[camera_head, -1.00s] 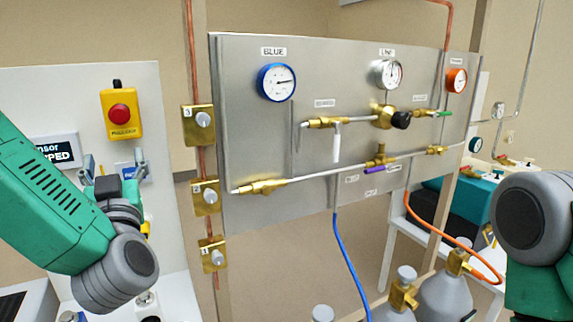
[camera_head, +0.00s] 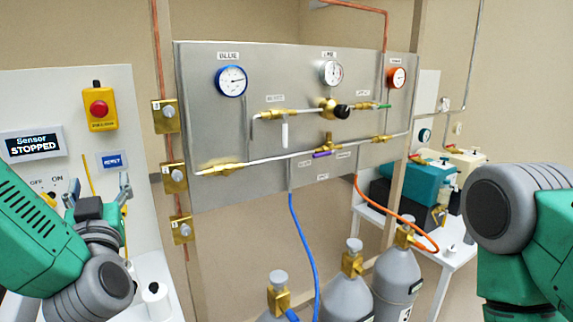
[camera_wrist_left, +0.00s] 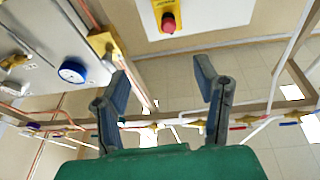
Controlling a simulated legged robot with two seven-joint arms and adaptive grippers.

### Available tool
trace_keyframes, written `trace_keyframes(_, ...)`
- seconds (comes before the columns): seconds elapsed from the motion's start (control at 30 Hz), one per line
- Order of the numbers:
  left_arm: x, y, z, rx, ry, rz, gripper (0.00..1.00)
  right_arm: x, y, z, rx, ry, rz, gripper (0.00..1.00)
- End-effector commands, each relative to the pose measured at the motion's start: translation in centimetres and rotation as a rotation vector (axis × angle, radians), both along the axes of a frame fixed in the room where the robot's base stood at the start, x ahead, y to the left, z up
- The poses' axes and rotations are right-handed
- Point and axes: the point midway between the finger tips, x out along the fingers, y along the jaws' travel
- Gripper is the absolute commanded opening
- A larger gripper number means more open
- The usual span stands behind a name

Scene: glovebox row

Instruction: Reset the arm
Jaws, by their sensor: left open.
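My left arm (camera_head: 50,235) comes in from the left, green with grey joints. My left gripper (camera_head: 99,188) is open and empty, its two blue-grey fingers pointing up in front of the white control board (camera_head: 135,165). In the left wrist view the gripper (camera_wrist_left: 160,80) also shows open, with nothing between its fingers. My right arm (camera_head: 520,220) shows at the right edge as a green link and a grey joint. My right gripper is not seen.
A steel gauge panel (camera_head: 225,125) with valves and pipes stands in the middle. Grey gas cylinders (camera_head: 346,290) stand below it with blue and orange hoses. A yellow box with a red stop button (camera_head: 98,108) and a "Sensor STOPPED" display (camera_head: 33,144) are at left.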

Motion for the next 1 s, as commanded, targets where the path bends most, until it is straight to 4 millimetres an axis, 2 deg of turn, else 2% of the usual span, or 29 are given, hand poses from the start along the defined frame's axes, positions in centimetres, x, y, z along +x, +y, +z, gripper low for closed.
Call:
trace_keyframes(0.27,0.1,-2.0,-7.6,-0.037,0.199,-0.125,0.56,0.0,0.0,0.0,-0.001,-0.001,-0.001,0.4)
trace_keyframes(0.37,-0.3,-2.4,-11.5,-0.066,0.304,-0.178,0.56,0.0,0.0,0.0,-0.001,0.0,-0.001,0.4)
trace_keyframes(0.47,-1.3,-3.1,-16.6,-0.104,0.443,-0.239,0.56,0.0,-0.1,0.0,-0.001,0.0,-0.001,0.4)
trace_keyframes(0.53,-2.8,-3.6,-21.0,-0.141,0.569,-0.282,0.56,0.0,-0.1,0.0,-0.001,0.0,-0.001,0.4)
trace_keyframes(0.6,-5.2,-4.0,-25.8,-0.187,0.718,-0.325,0.56,0.0,-0.1,0.0,-0.001,0.0,-0.001,0.4)
trace_keyframes(0.67,-7.8,-4.4,-29.7,-0.228,0.85,-0.352,0.56,0.0,0.0,0.0,-0.001,0.0,-0.001,0.4)
trace_keyframes(0.7,-9.8,-4.5,-32.1,-0.254,0.937,-0.366,0.56,0.0,0.0,0.0,-0.001,0.0,-0.001,0.4)
trace_keyframes(0.77,-13.0,-4.7,-35.3,-0.295,1.069,-0.38,0.56,0.0,0.0,0.0,-0.001,0.0,-0.001,0.4)
trace_keyframes(0.8,-15.2,-4.8,-37.2,-0.32,1.156,-0.382,0.56,0.0,0.0,0.0,0.0,0.0,-0.001,0.4)
trace_keyframes(0.9,-20.8,-4.7,-40.9,-0.38,1.354,-0.376,0.56,0.0,0.0,0.0,0.0,0.0,-0.001,0.4)
trace_keyframes(1.0,-25.9,-4.4,-43.2,-0.427,1.525,-0.354,0.56,0.0,0.0,0.0,0.0,0.0,-0.001,0.4)
